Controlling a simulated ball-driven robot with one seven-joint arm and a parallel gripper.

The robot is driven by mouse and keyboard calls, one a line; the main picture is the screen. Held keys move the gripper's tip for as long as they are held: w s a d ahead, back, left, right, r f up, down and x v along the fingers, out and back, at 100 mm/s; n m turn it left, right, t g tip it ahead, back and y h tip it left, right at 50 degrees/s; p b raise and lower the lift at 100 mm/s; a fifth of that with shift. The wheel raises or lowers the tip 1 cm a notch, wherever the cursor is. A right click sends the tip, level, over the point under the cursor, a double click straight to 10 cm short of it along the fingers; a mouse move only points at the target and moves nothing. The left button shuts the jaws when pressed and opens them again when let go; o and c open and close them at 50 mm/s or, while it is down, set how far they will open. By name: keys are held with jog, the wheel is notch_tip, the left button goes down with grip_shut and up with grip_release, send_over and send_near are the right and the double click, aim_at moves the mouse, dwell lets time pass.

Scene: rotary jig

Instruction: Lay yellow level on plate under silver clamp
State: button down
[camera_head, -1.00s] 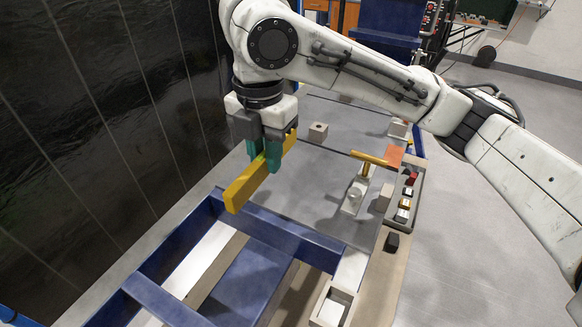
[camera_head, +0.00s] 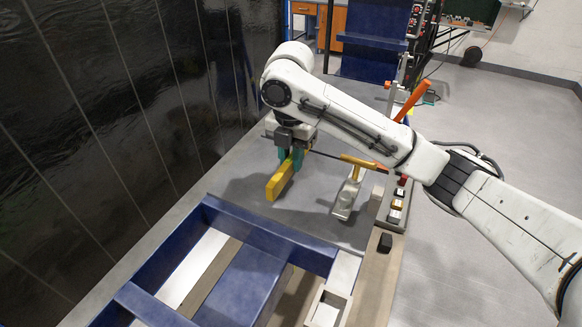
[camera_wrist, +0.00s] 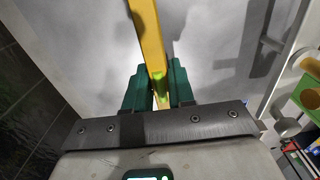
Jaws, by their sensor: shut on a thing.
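The yellow level (camera_head: 281,180) is a long bar held between the teal fingers of my gripper (camera_head: 291,162). In the wrist view it runs up from between the fingers (camera_wrist: 158,92), with its green vial (camera_wrist: 158,78) showing. It appears just above the grey plate (camera_head: 245,190); whether it touches is unclear. A silver clamp-like fixture (camera_head: 344,200) with a yellow handle (camera_head: 358,161) stands to the right of the level. Which clamp the task means is not certain. My arm hides part of the plate behind the gripper.
A blue frame (camera_head: 270,236) with open gaps lies nearer than the plate. A button box (camera_head: 395,208) and a small black block (camera_head: 385,243) sit at the right edge. An orange lever (camera_head: 412,102) rises behind my arm. A dark wall stands on the left.

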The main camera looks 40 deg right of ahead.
aim_at(291, 169)
jog(key=shift+f+p, duration=0.35)
jog(key=shift+f, duration=1.05)
jog(key=shift+f, duration=0.1)
jog(key=c, duration=1)
grip_release()
jog(key=shift+o, duration=0.2)
notch_tip(291, 169, up, 12)
jog(key=shift+r+b, duration=0.1)
jog(key=shift+b, duration=0.2)
